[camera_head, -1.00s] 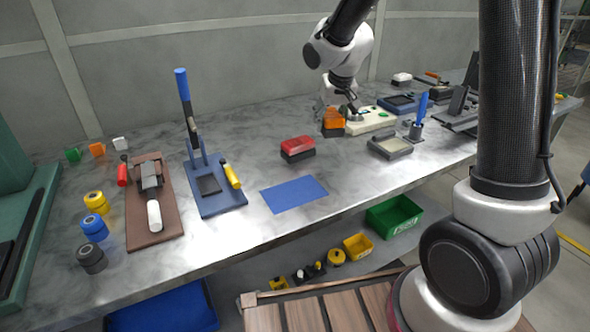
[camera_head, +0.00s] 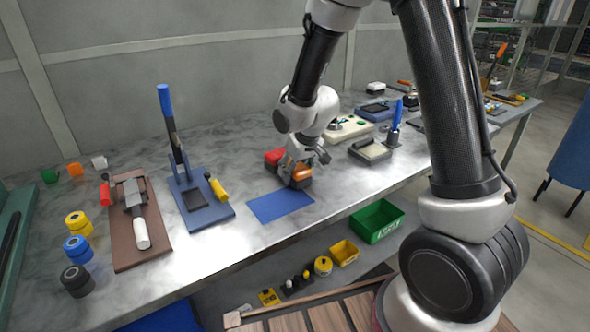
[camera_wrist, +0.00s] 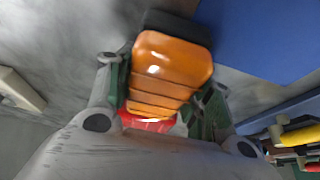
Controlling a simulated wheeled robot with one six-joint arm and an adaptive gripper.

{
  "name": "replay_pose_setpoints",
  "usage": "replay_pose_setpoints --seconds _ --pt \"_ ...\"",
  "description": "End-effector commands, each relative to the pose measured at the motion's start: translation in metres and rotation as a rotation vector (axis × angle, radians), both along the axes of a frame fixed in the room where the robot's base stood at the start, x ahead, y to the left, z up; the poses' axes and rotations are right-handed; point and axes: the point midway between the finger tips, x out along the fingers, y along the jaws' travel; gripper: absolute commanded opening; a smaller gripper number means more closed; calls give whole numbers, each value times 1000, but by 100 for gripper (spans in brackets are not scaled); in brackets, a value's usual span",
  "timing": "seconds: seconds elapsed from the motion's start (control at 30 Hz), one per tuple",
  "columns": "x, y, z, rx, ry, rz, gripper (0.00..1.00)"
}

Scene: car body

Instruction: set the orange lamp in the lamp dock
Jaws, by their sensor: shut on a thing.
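The orange lamp (camera_head: 301,173), a ribbed orange block on a dark base, is in my gripper (camera_head: 303,164) near the back right corner of the blue mat (camera_head: 280,206). In the wrist view the lamp (camera_wrist: 170,70) fills the space between the green-sided fingers (camera_wrist: 160,95), its dark base (camera_wrist: 178,28) facing away. My gripper is shut on it. Whether the base touches the table is hard to tell. I cannot tell for sure which fixture is the lamp dock; a cream box with a green button (camera_head: 350,128) stands further back right.
A blue stand (camera_head: 200,205) with a tall handle is left of the mat. The front bench edge is close.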

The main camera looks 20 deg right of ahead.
Motion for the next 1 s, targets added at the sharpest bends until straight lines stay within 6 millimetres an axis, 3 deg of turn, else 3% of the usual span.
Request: replay_pose_setpoints --seconds 0.27,0.3,0.4,0.8,1.0 --pt "0 0 -2 0 0 -1 18" --pt "0 0 -3 -1 1 1 55" --pt "0 0 -2 0 0 0 73" --pt "0 0 2 1 -1 -1 73" --pt "-12 -4 35 2 -5 0 73"
